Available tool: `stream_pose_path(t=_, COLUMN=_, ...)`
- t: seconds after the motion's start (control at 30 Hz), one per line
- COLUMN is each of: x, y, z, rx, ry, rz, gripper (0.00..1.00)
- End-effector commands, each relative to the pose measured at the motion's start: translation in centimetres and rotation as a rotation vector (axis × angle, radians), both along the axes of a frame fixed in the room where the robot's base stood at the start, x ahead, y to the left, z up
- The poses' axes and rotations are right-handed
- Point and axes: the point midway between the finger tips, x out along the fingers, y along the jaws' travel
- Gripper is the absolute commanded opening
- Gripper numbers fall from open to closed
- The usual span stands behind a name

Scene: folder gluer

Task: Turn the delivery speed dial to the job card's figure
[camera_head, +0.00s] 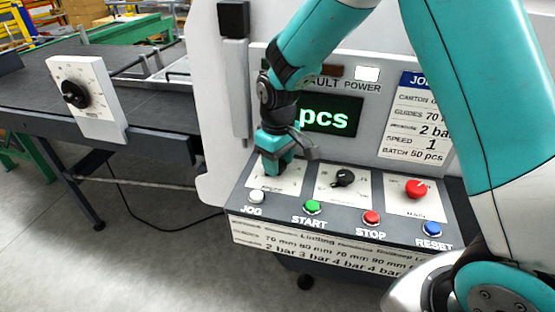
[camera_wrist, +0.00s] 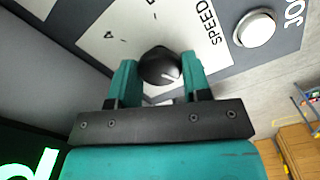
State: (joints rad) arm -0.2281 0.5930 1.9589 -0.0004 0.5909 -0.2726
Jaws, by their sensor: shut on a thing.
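The delivery speed dial is a black round knob (camera_wrist: 158,64) with a white pointer line, on a white plate (camera_wrist: 98,38) lettered SPEED in the wrist view. A 4 and a few marks show on the plate; other figures are hidden. The pointer line is on the knob's lower right side, on the gripper side. My gripper (camera_wrist: 160,78) is shut on the knob, one teal finger at each side. In the head view my gripper (camera_head: 277,160) hides the knob on the panel's left plate (camera_head: 262,183). The job card (camera_head: 418,130) reads SPEED 1.
A black selector knob (camera_head: 343,177) and a red MAIN knob (camera_head: 417,188) sit to the right. In front are the white JOG (camera_head: 257,196), green START (camera_head: 312,207), red STOP (camera_head: 371,217) and blue RESET (camera_head: 432,228) buttons. A display (camera_head: 330,117) stands behind.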

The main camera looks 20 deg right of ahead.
Motion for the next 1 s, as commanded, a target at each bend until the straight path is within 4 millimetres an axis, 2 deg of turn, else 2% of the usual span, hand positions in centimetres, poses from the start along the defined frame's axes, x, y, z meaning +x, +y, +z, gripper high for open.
stream_pose_path(t=0.67, x=0.20, y=-0.01, z=0.16, rx=0.000, ry=-0.007, rz=0.065, gripper=0.21)
stream_pose_path(t=0.7, x=0.20, y=-0.01, z=0.16, rx=0.000, ry=-0.007, rz=0.064, gripper=0.49)
stream_pose_path(t=0.8, x=0.16, y=0.00, z=0.14, rx=0.000, ry=-0.006, rz=0.064, gripper=0.70)
stream_pose_path(t=1.0, x=0.09, y=0.00, z=0.08, rx=0.001, ry=-0.003, rz=0.064, gripper=0.70)
